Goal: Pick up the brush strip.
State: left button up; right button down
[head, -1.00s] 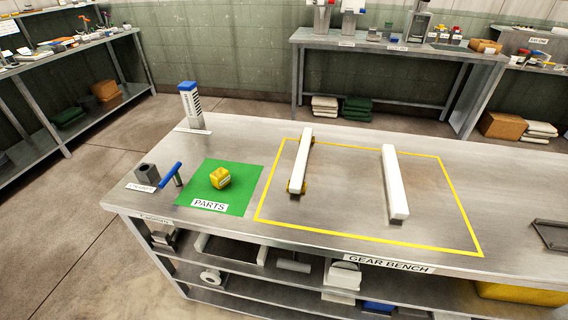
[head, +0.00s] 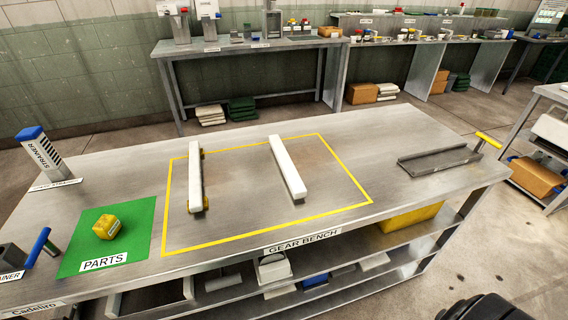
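I cannot pick out a brush strip for certain; no bristles are clear in the head view. Two long white bars lie apart inside the yellow outline on the gear bench (head: 405,128): the left bar (head: 195,172) has yellow-brown parts at its ends, and the right bar (head: 287,167) is plain. A long grey metal channel (head: 438,159) with a yellow handle (head: 489,139) lies at the bench's right end. A blue-handled tool (head: 37,247) stands at the left end. Neither of my grippers is in view.
A green PARTS mat (head: 72,262) holds a yellow block (head: 106,227). A blue-topped STRAINER box (head: 42,155) stands behind it. Shelves below the bench hold a yellow bin (head: 408,217). Another bench (head: 240,48) stands along the back wall. The bench top right of the outline is mostly clear.

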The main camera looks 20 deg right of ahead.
aim_at(296, 183)
jog(key=l+z, duration=0.45)
jog(key=l, duration=0.45)
jog(key=i+l+z, duration=0.1)
jog(key=l+z, duration=0.35)
jog(key=l, duration=0.45)
